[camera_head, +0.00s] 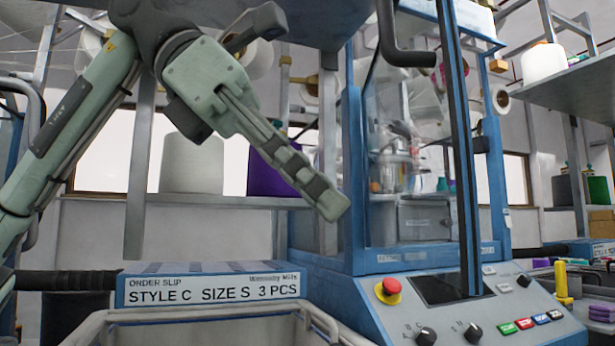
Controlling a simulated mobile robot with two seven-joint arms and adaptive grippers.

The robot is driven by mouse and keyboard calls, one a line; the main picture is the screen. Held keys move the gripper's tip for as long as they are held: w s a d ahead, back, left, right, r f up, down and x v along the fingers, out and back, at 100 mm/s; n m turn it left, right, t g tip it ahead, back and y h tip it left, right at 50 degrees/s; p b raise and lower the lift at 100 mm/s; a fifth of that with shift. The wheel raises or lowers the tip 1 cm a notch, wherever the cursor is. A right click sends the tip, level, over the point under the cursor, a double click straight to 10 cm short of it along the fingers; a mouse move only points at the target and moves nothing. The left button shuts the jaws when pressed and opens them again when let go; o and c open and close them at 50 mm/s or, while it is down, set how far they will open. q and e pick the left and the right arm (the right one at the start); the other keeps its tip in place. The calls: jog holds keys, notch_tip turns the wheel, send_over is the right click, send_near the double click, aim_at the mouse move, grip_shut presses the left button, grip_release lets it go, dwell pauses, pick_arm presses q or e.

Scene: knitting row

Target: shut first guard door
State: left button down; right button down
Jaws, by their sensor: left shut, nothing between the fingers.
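The guard door (460,150) of the blue knitting machine shows as a tall blue and black upright in front of the cabinet. It appears to stand open, turned nearly edge-on to me, and its lower end overlaps the control panel. A dark bent handle (408,58) sticks out to the left near its top. My left gripper (334,205) is shut and empty. Its fingers point down and right, and in the picture they end just left of the cabinet's left post, apart from the door and handle. My right gripper is not in view.
The control panel (440,318) with a red stop button (388,291) juts out below the cabinet. A labelled blue box (210,288) and a grey bin rim (205,312) are at the front left. Yarn cones (192,163) stand on the shelf behind my left arm.

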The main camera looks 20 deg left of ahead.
aim_at(450, 271)
pick_arm(q)
jog(key=shift+w+d+f, duration=0.35)
jog(key=shift+d+f, duration=0.3)
jog(key=shift+d, duration=0.65)
jog(key=shift+w+d+f, duration=0.3)
jog(key=shift+d+f, duration=0.35)
jog(key=shift+d, duration=0.6)
jog(key=shift+w+d+f, duration=0.35)
jog(key=shift+d+f, duration=0.3)
jog(key=shift+d, duration=0.65)
